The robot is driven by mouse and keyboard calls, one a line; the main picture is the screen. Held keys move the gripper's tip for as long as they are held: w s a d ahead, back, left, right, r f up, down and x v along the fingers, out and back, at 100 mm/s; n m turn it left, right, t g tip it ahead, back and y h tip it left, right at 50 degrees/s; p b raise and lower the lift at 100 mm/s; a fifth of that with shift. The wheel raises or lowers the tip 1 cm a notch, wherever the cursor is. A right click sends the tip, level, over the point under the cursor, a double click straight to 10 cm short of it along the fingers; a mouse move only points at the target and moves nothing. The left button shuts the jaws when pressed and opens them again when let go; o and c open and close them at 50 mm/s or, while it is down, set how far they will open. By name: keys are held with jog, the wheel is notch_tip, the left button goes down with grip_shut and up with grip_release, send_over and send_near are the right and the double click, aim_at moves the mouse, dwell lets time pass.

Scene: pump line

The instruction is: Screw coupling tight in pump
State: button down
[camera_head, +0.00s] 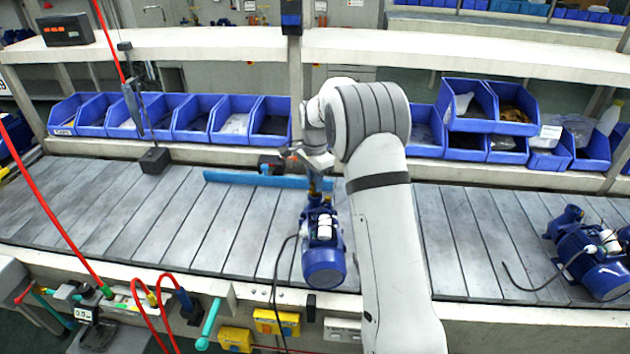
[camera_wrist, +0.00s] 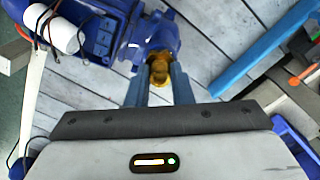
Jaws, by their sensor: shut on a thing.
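The blue pump (camera_head: 323,245) lies on the slatted conveyor in front of my arm, its motor end towards the near edge. In the wrist view the pump (camera_wrist: 100,35) fills the upper left. The brass coupling (camera_wrist: 158,68) sits at the pump's blue port. My gripper (camera_wrist: 160,82) is shut on the coupling, with a blue finger on each side of it. In the head view my gripper (camera_head: 318,178) is above the far end of the pump, and the coupling is mostly hidden there. How deep the coupling sits in the port cannot be told.
A blue bar (camera_head: 255,180) lies on the conveyor behind the pump. A second blue pump (camera_head: 590,255) lies at the far right. Blue bins (camera_head: 235,118) line the back. A red hose (camera_head: 55,215) hangs at the left. The conveyor's left part is mostly clear.

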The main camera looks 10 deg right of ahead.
jog(key=shift+m, duration=1.3)
jog(key=shift+m, duration=1.7)
jog(key=m, duration=0.3)
jog(key=shift+m, duration=0.4)
jog(key=m, duration=0.3)
jog(key=c, duration=1.3)
grip_release()
jog(key=shift+c, duration=0.2)
